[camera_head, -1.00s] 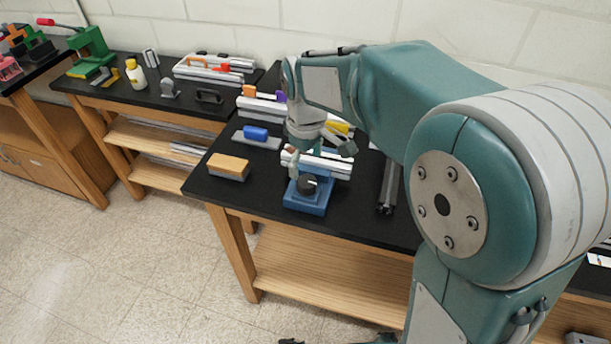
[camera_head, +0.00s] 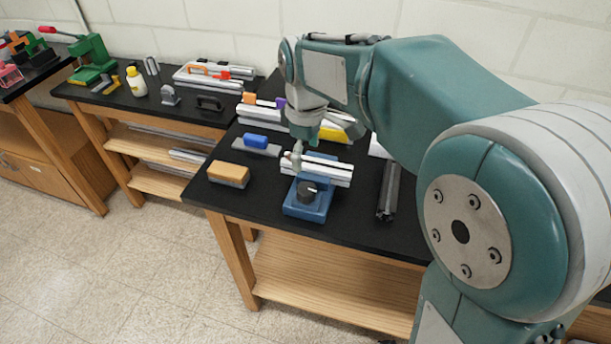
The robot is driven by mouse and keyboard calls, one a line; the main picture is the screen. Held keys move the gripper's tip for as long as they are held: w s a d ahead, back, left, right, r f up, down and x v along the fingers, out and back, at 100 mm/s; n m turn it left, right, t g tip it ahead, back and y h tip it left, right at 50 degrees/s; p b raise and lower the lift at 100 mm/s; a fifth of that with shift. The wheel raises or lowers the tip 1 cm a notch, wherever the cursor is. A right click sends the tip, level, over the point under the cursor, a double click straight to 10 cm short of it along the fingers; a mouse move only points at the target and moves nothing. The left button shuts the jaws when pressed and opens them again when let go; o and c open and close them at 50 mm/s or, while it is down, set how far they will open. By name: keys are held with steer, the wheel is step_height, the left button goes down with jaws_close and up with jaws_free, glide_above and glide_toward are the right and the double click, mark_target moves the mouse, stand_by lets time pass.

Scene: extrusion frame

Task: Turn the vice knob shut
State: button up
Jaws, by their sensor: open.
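The blue vice (camera_head: 306,208) stands near the front edge of the black bench, with a dark round knob (camera_head: 306,191) facing up on its front part. A silver extrusion (camera_head: 327,172) lies at the vice's back side. My gripper (camera_head: 297,158) hangs from the teal arm, pointing down, behind and slightly left of the knob and above the extrusion. It is apart from the knob. Its fingers are small and partly hidden here, but the gripper is open and nothing shows in it.
On the same bench (camera_head: 350,232) lie a wood-topped brush (camera_head: 228,175) to the left, a blue-handled block (camera_head: 255,141) behind it, and dark bars (camera_head: 388,190) to the right. A yellow piece (camera_head: 333,133) lies behind my gripper. A second bench (camera_head: 120,96) holds a yellow-capped bottle (camera_head: 136,81).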

mark_target(306, 188)
step_height(306, 188, down, 11)
steer(key=shift+r, duration=0.2)
stand_by(0.3)
steer(key=c, duration=1.1)
